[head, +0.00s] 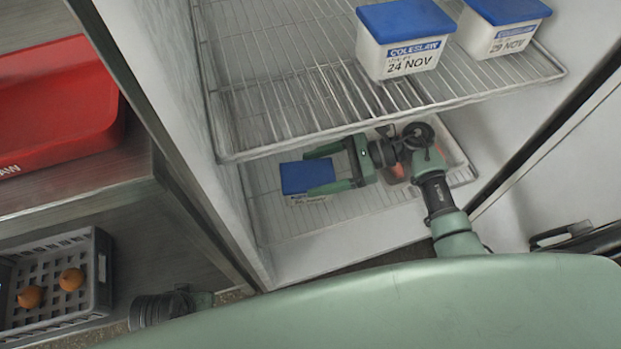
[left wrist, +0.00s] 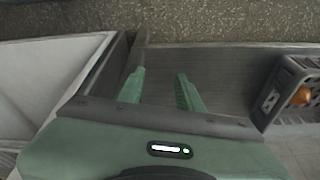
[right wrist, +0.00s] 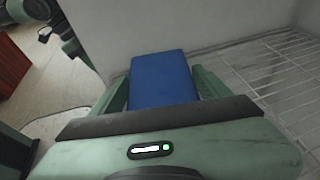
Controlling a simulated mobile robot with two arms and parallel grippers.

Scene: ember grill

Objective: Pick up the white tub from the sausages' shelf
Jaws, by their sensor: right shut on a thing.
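The white tub with a blue lid (head: 307,177) is at the left of the lower fridge shelf (head: 350,213). My right gripper (head: 310,172) reaches in from the right and is shut on the tub, one finger along each side. In the right wrist view the blue lid (right wrist: 163,80) fills the space between the fingers. I cannot tell whether the tub still touches the shelf. A tray (head: 458,163) with reddish contents is on the same shelf, mostly hidden behind my right arm. My left gripper (left wrist: 160,88) is open and empty in the left wrist view.
The upper wire shelf (head: 270,115) hangs over my right gripper and holds two coleslaw tubs, marked 24 NOV (head: 402,52) and 29 NOV (head: 497,38). The fridge's left wall (head: 165,75) is close to the held tub. A red bin (head: 60,110) and a grey crate (head: 95,270) with orange items are at left.

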